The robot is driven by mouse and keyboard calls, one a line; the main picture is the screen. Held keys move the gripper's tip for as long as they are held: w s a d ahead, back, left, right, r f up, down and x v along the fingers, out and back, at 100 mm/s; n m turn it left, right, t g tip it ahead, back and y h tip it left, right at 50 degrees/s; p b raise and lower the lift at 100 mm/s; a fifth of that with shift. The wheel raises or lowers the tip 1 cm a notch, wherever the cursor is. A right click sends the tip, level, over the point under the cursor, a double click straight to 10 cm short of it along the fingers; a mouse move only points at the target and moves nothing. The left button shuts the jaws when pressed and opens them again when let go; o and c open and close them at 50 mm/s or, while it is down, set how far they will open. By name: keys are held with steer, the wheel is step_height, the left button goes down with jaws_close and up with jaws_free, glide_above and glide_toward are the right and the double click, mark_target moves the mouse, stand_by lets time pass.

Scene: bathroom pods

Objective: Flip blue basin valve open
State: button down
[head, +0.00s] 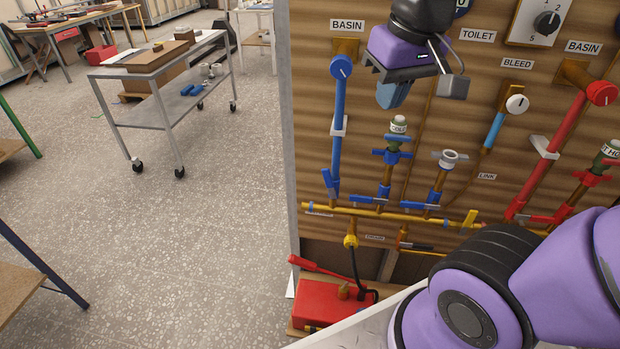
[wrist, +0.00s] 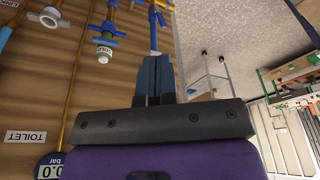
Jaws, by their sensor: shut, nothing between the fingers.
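The blue basin pipe (head: 338,112) runs down the wooden panel below the left BASIN label (head: 347,25), with a round blue knob (head: 342,67) at its top. At its foot is a blue lever (head: 330,184), standing roughly upright along the pipe, near the yellow manifold. My gripper (head: 391,96) is in front of the panel, right of the blue knob and well above the lever. Its dark fingers (wrist: 153,82) are shut and empty. In the wrist view the blue pipe (wrist: 153,38) shows beyond the fingertips, partly hidden by them.
Two more blue valves stand to the right, one with a green-capped fitting (head: 398,128) and one with a grey cap (head: 449,159). Red basin piping (head: 558,133) is further right. A red pump box (head: 325,303) sits below. Open floor and a metal trolley (head: 160,65) are left.

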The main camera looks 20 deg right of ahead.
steer(key=w+a+f+g+h, duration=0.2)
steer(key=w+f+g, duration=0.2)
steer(key=w+f, duration=0.4)
steer(key=n+g+h, duration=0.1)
steer(key=n+h, duration=0.1)
steer(key=h, duration=1)
glide_toward(330, 184)
steer(key=s+a, duration=0.2)
steer(key=w+a+f+n+t+h, duration=0.2)
steer(key=a+f+t+h, duration=0.3)
steer(key=a+t+h, duration=0.1)
steer(key=s+x, duration=0.2)
steer(key=x, duration=1.1)
steer(key=shift+d, duration=0.3)
steer(key=shift+s+r, duration=0.15)
steer(key=shift+r, duration=0.05)
